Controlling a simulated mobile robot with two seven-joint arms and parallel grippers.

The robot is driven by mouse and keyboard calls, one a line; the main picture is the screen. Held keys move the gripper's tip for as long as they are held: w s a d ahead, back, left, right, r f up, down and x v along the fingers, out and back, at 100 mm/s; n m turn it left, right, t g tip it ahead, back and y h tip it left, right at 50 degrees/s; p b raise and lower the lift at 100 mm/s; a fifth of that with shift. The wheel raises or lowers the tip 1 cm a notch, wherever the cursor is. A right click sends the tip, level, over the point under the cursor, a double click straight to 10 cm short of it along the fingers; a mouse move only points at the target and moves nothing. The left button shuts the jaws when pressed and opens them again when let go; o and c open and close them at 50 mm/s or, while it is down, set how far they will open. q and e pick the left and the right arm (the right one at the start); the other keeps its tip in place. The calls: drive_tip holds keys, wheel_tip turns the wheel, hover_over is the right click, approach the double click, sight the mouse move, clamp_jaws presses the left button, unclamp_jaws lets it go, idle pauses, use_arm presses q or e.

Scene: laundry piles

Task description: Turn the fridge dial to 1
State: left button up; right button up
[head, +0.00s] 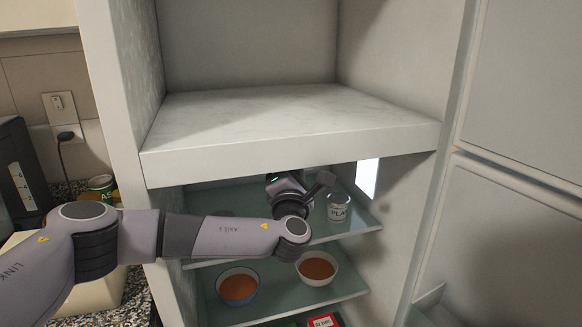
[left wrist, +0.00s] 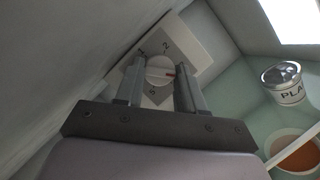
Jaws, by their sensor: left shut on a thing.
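In the head view my left arm reaches into the fridge below the top panel, and the dial is hidden there. My right gripper is not in view.
A white can (head: 338,208) stands on the upper glass shelf (head: 352,228), right of my arm. Two bowls of reddish-brown food, one left (head: 238,287) and one right (head: 317,268), sit on the shelf below. A fridge side wall (head: 400,200) bounds the right.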

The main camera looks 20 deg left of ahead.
use_arm(q)
drive_tip(key=shift+w+d+f+n+y+b, duration=0.1)
drive_tip(key=shift+n+y+b, duration=0.55)
drive_tip(key=shift+n+b, duration=0.65)
drive_tip(key=shift+s+f+n+y+b, duration=0.1)
drive_tip(key=shift+n+y+b, duration=0.75)
drive_tip(key=shift+n, duration=0.8)
drive_tip(key=shift+w+d+n+y+b, duration=0.1)
drive_tip(key=shift+n+y+b, duration=0.4)
drive_tip(key=shift+n+b, duration=0.85)
drive_tip(key=o, duration=0.8)
drive_tip(key=shift+c, duration=0.2)
drive_tip(key=v, duration=0.7)
drive_tip(key=shift+b, duration=0.3)
